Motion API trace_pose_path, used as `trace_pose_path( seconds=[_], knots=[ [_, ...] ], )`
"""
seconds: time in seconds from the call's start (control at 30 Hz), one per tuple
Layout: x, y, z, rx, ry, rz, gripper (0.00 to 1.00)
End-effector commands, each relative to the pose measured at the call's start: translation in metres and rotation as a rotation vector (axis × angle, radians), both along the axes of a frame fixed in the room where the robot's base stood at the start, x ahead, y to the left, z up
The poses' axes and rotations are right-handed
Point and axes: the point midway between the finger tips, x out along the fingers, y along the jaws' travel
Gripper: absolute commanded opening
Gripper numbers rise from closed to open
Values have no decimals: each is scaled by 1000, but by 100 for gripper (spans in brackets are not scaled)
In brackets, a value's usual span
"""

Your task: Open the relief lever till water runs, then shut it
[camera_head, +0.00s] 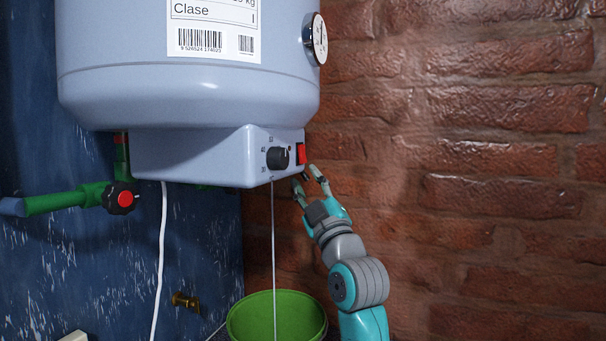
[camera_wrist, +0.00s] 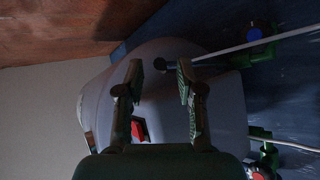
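A pale blue water heater (camera_head: 190,85) hangs against the wall, with a box (camera_head: 200,155) beneath it carrying a black dial (camera_head: 277,158) and a red switch (camera_head: 301,153). The red switch also shows in the wrist view (camera_wrist: 138,130). I cannot make out the relief lever for certain. A thin pale line (camera_head: 273,240) runs from under the box down to a green bucket (camera_head: 240,322); I cannot tell whether it is a tube or water. My gripper (camera_head: 308,172) is open and empty just below and right of the red switch. Its spread fingers (camera_wrist: 160,85) show in the wrist view.
A green pipe (camera_head: 60,201) with a red-and-black valve knob (camera_head: 121,198) is at the left. A white cable (camera_head: 161,260) hangs beside it. A brass fitting (camera_head: 185,301) sits low on the blue wall. The brick wall (camera_head: 490,150) stands at the right.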

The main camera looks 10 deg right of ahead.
Motion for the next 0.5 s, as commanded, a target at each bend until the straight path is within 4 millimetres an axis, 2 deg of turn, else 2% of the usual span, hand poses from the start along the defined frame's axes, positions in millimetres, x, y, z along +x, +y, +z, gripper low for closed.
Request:
trace_pose_path(
  seconds=[0.2, 0.5],
  knots=[
    [20, 4, 14, 0, 0, 0, 37],
    [25, 4, 18, 0, 0, 0, 37]
  ],
)
